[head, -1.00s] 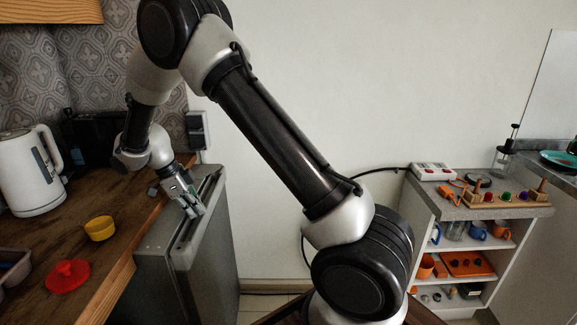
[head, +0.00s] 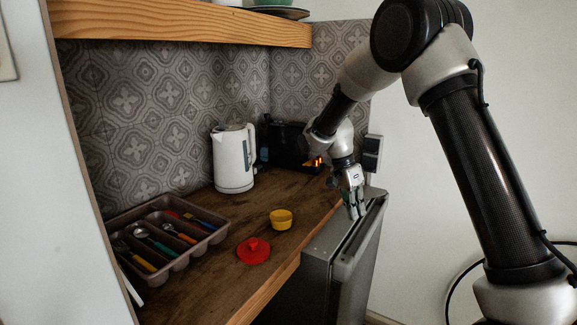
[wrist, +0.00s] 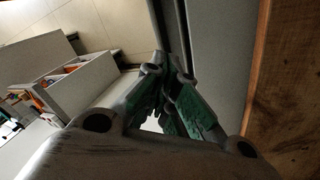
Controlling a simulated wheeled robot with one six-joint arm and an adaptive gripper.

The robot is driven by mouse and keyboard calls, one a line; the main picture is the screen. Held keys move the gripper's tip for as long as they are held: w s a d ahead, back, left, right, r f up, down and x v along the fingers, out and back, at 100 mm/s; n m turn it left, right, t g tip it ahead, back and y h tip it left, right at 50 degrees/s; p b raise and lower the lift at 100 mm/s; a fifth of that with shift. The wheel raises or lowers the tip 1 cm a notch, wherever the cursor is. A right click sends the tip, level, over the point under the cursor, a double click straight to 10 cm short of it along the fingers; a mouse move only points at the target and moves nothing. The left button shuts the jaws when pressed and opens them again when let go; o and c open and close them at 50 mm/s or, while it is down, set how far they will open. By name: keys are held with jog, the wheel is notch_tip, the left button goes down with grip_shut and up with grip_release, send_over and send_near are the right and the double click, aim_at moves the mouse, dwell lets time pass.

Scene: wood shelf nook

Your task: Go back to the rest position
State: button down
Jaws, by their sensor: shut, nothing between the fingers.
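My gripper (head: 355,208) hangs at the far right end of the wooden counter in the head view, just over the top edge of the grey fridge-like cabinet (head: 320,245). In the wrist view its green-padded fingers (wrist: 178,105) are together with nothing between them. I cannot tell whether the fingertips touch the cabinet. My arm reaches across the right half of the head view, bent high at the elbow.
The wooden counter (head: 215,270) holds a cutlery tray (head: 205,245), a red lidded piece (head: 253,250), a yellow cup (head: 281,219), a white kettle (head: 233,160) and a dark appliance (head: 285,145). A wooden shelf (head: 180,28) overhangs it. A white shelf unit (wrist: 75,80) shows in the wrist view.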

jog(key=s+d+r+n+t+y, duration=0.1)
jog(key=s+d+r+n, duration=0.3)
jog(key=s, duration=0.6)
jog(key=s+d+r+n+t+y, duration=0.1)
jog(key=s+d+r+n+t, duration=0.2)
jog(key=s+r, duration=0.5)
jog(key=s+d+r+n+t+y, duration=0.1)
jog(key=s+d+r+n, duration=0.5)
jog(key=s, duration=0.7)
jog(key=shift+d+t, duration=0.2)
jog(key=shift+t, duration=0.6)
jog(key=shift+s, duration=0.1)
